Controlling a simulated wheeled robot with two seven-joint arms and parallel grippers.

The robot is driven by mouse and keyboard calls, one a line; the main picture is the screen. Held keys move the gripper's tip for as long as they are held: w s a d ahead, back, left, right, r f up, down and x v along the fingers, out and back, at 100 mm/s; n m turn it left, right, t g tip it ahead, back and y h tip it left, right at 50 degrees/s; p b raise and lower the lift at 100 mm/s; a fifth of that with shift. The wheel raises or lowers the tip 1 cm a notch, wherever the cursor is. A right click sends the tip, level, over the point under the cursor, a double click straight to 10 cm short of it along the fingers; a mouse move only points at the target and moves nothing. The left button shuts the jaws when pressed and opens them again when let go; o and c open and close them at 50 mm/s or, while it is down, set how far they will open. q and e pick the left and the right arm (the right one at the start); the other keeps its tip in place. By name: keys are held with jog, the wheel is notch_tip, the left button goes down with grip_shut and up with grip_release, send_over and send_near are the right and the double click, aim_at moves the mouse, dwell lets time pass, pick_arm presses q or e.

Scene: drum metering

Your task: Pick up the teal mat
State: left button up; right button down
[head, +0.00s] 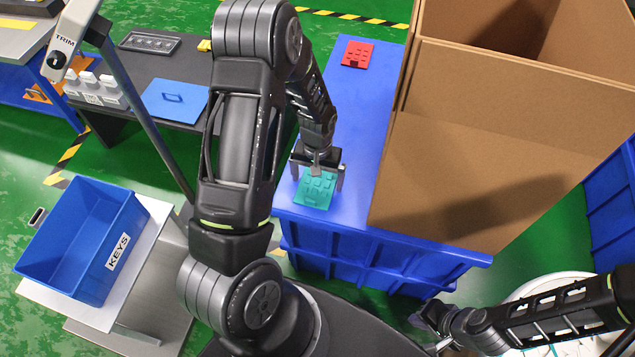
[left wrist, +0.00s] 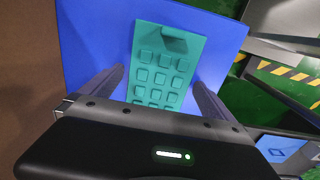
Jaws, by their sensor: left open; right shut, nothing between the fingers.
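The teal mat (head: 316,190) lies flat on the blue bench top, close to its front edge. It is a small rectangle with raised square pads and a tab at one end. In the left wrist view the mat (left wrist: 166,68) lies between the fingers of my left gripper (left wrist: 160,88), its near end hidden by the gripper body. My left gripper (head: 317,180) is open, with a finger on each side of the mat. I cannot tell whether the fingers touch it. My right gripper (head: 425,318) is low at the right, away from the mat, shut and empty.
A large open cardboard box (head: 490,150) stands right of the mat on the blue bench (head: 345,115). A red mat (head: 357,54) lies farther back. A blue KEYS bin (head: 75,245) stands at the left. A dark table holds a blue panel (head: 174,100).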

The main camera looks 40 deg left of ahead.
pick_arm(q)
jog(key=shift+c, duration=0.4)
jog(key=c, duration=1.2)
